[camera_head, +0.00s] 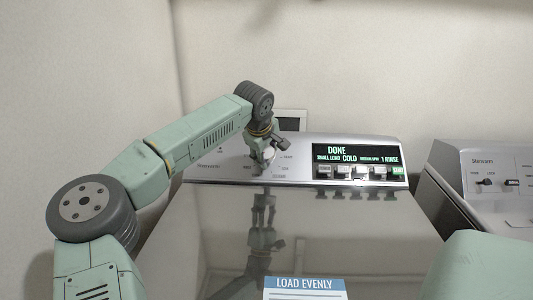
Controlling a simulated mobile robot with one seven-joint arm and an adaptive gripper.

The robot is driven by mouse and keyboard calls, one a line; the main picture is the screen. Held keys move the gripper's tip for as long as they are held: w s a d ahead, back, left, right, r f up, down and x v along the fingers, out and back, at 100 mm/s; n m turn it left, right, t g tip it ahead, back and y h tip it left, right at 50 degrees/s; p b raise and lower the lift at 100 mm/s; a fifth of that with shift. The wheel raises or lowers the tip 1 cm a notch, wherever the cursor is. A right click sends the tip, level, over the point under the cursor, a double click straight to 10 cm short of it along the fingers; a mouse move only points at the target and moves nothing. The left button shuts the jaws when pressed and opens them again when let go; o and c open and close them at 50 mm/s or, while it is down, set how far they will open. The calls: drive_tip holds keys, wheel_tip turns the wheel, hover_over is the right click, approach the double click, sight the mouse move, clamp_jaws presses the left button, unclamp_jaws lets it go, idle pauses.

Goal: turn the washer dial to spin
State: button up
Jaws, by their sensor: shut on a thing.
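The washer's control panel (226,163) runs along the back of the washer. The dial (270,155) sits on the left half of the panel, a pale round knob mostly hidden by my gripper. My gripper (264,166) is shut on the dial, coming in from above and the left. The small labels around the dial are too blurred to read with certainty, so which one it points at cannot be told. The display (355,155) on the right half of the panel reads DONE, SMALL LOAD, COLD and 1 RINSE, with further small text.
The washer's glossy lid (200,235) is closed and reflects my arm. A row of buttons (342,171) lies under the display. A LOAD EVENLY label (305,284) is at the lid's front. A second appliance (485,175) stands at the right. A wall is close behind.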

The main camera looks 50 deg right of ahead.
drive_tip(key=m, duration=0.3)
drive_tip(key=shift+m, duration=0.3)
drive_tip(key=shift+m+y, duration=0.3)
drive_tip(key=shift+m, duration=1.5)
drive_tip(key=o, duration=1.2)
drive_tip(key=shift+c, duration=0.2)
drive_tip(key=v, duration=1.2)
